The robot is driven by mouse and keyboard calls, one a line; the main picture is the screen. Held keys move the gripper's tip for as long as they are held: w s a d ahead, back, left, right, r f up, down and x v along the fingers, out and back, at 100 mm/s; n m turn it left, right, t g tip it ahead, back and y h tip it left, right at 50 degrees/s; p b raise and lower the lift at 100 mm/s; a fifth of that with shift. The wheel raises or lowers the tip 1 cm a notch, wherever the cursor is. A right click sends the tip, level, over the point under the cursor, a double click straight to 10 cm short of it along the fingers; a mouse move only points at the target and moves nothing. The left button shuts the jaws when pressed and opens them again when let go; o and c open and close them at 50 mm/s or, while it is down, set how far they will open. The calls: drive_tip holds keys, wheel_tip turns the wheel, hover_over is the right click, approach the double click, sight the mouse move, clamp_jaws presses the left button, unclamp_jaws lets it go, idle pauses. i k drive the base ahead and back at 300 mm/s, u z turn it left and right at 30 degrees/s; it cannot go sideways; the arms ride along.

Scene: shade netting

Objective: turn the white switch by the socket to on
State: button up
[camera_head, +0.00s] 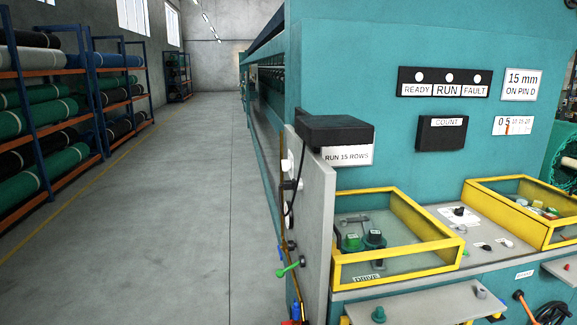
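A grey upright panel (319,205) stands at the near corner of the teal machine and is seen almost edge-on. Small white fittings (287,165) stick out from its left edge, with a dark cable (291,195) hanging beside them. They are too small and too edge-on for me to tell which is the white switch, which is the socket, or what position the switch is in. My gripper is not in view.
Yellow-framed clear covers (385,272) sit on the machine's front ledge. A green handle (291,267) projects low from the panel's left side. A grey shelf (425,303) juts out in front. The aisle floor (165,220) left of the machine is clear; racks of rolled netting (35,95) line its far side.

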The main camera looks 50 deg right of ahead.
sight(286, 165)
drive_tip(key=u, duration=0.05)
drive_tip(key=i, duration=1)
drive_tip(key=z, duration=0.05)
